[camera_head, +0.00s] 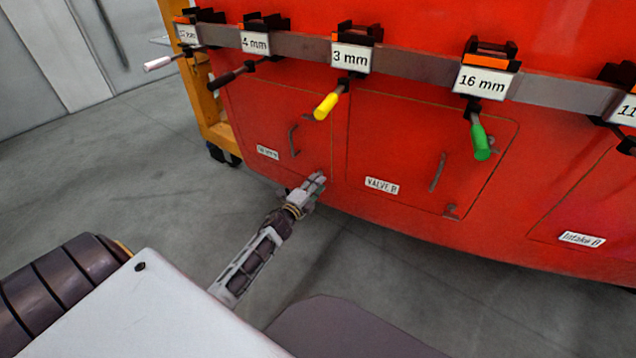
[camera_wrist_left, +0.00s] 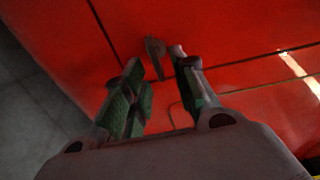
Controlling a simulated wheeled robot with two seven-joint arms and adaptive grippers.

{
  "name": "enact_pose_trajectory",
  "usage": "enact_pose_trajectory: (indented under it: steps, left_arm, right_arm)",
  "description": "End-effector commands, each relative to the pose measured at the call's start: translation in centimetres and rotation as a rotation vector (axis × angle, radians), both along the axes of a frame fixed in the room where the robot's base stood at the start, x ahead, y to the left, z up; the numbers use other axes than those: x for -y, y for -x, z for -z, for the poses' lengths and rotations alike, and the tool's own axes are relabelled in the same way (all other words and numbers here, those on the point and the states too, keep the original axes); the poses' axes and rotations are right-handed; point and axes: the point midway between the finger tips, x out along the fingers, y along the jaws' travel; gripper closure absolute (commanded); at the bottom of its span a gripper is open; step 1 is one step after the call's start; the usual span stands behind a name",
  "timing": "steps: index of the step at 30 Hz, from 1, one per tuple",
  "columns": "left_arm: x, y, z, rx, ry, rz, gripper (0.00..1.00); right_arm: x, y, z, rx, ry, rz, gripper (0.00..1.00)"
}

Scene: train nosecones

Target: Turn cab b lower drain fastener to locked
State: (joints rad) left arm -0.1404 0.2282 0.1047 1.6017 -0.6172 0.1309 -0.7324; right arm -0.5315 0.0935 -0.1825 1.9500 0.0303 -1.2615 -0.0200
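The red panel with a small white label (camera_head: 267,152), too small to read surely, sits left of the VALVE B panel. My left gripper (camera_head: 318,182) is close to this panel's lower right corner. In the head view it largely hides the fastener there. In the left wrist view, a small dark fastener tab (camera_wrist_left: 155,58) stands on the red surface by the panel seams, just beyond and between the fingertips. The left gripper (camera_wrist_left: 163,78) is open, with a gap between its green-padded fingers. I cannot tell whether a finger touches the tab. My right gripper is not in view.
The panel has a curved handle (camera_head: 293,141). The VALVE B panel (camera_head: 400,150) has its own handle and lower fastener (camera_head: 451,211). Above runs a grey rail (camera_head: 415,65) with hanging tools, including yellow (camera_head: 326,106) and green (camera_head: 480,140) handles. Grey floor (camera_head: 110,190) is clear at left.

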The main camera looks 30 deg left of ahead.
Motion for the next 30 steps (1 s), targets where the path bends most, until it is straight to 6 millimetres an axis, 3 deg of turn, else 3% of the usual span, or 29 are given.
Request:
enact_pose_trajectory:
  steps: [30]
  left_arm:
    - [0.0, 9.0, 0.1, -0.002, 0.001, 0.0, 0.72]
  right_arm:
    - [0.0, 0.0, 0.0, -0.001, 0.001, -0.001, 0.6]
